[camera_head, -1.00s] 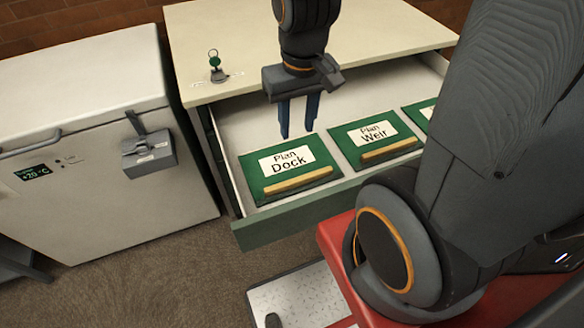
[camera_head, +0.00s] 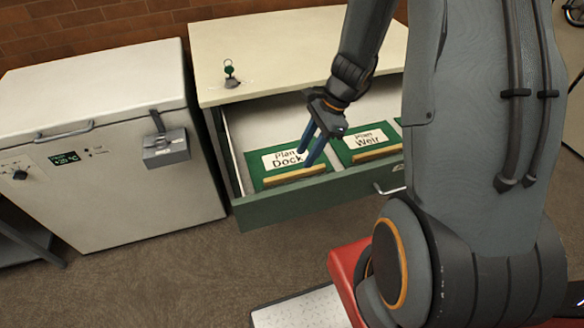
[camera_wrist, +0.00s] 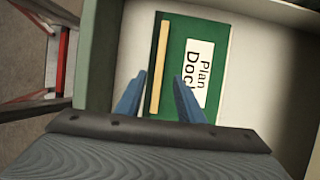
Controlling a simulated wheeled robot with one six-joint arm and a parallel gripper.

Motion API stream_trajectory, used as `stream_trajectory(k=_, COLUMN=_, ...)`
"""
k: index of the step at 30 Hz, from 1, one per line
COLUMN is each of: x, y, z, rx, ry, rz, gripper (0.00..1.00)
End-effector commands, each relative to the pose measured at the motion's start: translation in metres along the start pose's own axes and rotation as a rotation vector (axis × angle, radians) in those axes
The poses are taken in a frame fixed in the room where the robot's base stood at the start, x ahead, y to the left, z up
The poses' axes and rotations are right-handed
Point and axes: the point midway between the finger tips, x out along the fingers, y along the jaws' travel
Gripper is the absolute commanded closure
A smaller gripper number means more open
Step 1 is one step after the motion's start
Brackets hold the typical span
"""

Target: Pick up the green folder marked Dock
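The green folder marked "Plan Dock" (camera_head: 265,178) lies flat at the left end of the open drawer (camera_head: 300,207). It has a white label and a tan raised strip along its front edge. My gripper (camera_head: 309,160) is over its right part, with blue fingers pointing down. In the wrist view the Dock folder (camera_wrist: 210,45) lies beyond the fingertips of my gripper (camera_wrist: 156,88). The fingers are apart, one on each side of the tan strip's line, with nothing between them. Whether the tips touch the folder I cannot tell.
A second green folder marked "Plan Weir" (camera_head: 366,138) lies to the right in the drawer. A white freezer with a padlock-like box (camera_head: 166,149) stands to the left.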

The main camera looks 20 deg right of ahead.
Motion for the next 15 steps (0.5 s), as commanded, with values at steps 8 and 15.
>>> stream_trajectory(k=8, x=0.025, y=0.002, z=0.001, rx=0.001, ry=0.000, rz=0.002, gripper=0.66)
stream_trajectory(k=15, x=0.055, y=0.003, z=0.003, rx=-0.001, ry=0.001, rz=0.002, gripper=0.66)
